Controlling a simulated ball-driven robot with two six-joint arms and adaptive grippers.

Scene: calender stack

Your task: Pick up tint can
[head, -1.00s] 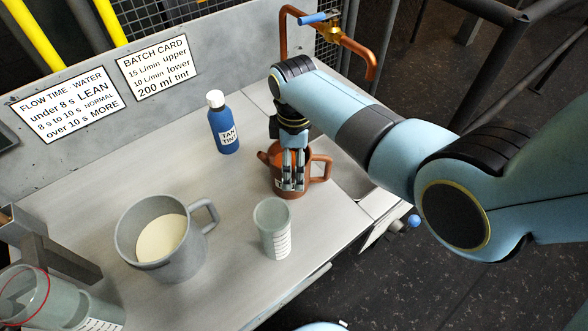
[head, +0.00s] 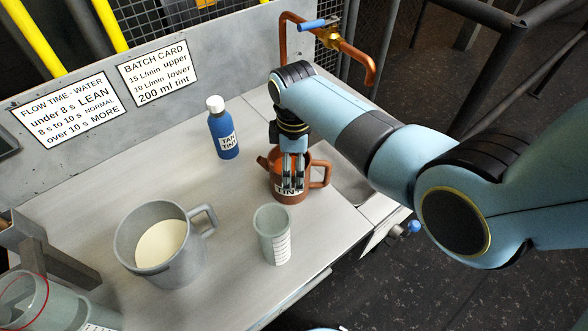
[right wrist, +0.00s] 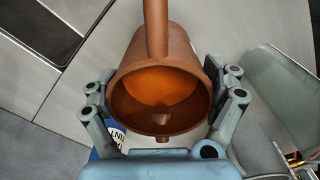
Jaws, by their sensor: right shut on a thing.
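The tint can (head: 306,182) is a copper-brown can with a spout on its left, a loop handle on its right and a partly covered white label. It stands upright on the bench. My right gripper (head: 292,187) reaches down over it and is shut on it. In the right wrist view the can (right wrist: 160,65) sits between the two fingers of the gripper (right wrist: 167,98), with orange liquid inside. My left gripper is not in view.
A blue tint bottle (head: 226,145) stands behind left of the can. A clear measuring cup (head: 272,235) stands in front. A grey mug (head: 186,262) with cream liquid is further left. A copper tap pipe (head: 355,48) rises behind. The bench's right edge is close.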

